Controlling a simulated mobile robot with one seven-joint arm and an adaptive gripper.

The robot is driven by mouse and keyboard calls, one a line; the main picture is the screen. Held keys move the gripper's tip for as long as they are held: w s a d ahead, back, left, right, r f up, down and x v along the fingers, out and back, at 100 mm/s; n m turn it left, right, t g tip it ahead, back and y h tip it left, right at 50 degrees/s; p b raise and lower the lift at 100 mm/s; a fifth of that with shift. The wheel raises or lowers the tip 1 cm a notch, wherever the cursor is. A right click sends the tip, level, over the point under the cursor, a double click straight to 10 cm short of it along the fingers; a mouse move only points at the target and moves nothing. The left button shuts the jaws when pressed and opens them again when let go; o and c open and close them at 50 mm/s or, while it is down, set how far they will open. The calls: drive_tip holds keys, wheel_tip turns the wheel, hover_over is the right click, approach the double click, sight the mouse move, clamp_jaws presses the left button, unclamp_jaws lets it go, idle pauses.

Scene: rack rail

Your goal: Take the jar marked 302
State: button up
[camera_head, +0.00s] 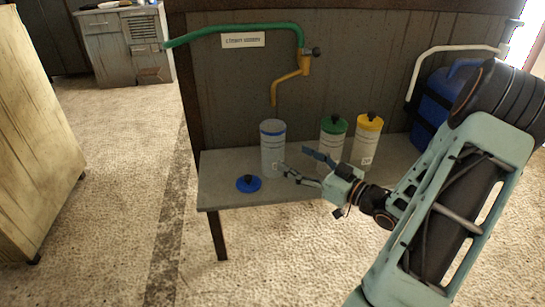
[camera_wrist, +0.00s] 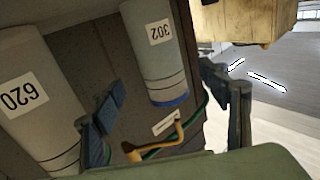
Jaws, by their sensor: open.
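The jar marked 302 (camera_wrist: 152,58) shows upside down in the wrist view, with its label and a blue rim. In the head view the pale, blue-banded jar (camera_head: 272,150) stands upright and open-topped on the grey bench. Its number is not readable there; the blue rim matches. A blue lid (camera_head: 248,184) lies on the bench in front of it, to the left. My gripper (camera_head: 293,160) is open and empty, close to the jar's right front. In the wrist view the jar shows between and beyond the fingers (camera_wrist: 160,84). Contact is not visible.
A green-lidded jar (camera_head: 333,137) and a yellow-lidded jar (camera_head: 368,140) stand to the right. A jar marked 620 (camera_wrist: 32,95) is at left in the wrist view. A yellow spout (camera_head: 282,84) hangs above the blue-banded jar. A blue canister (camera_head: 434,104) stands at right.

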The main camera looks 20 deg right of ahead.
sight(273, 144)
drive_tip(key=b+x, duration=0.1)
drive_tip(key=x, duration=0.3)
drive_tip(key=b+x, duration=0.1)
drive_tip(key=x, duration=0.4)
drive_tip(key=shift+w+r, duration=0.2)
drive_tip(key=shift+c, duration=0.4)
drive_tip(key=c, duration=1.5)
clamp_jaws()
drive_tip(key=shift+r, duration=0.1)
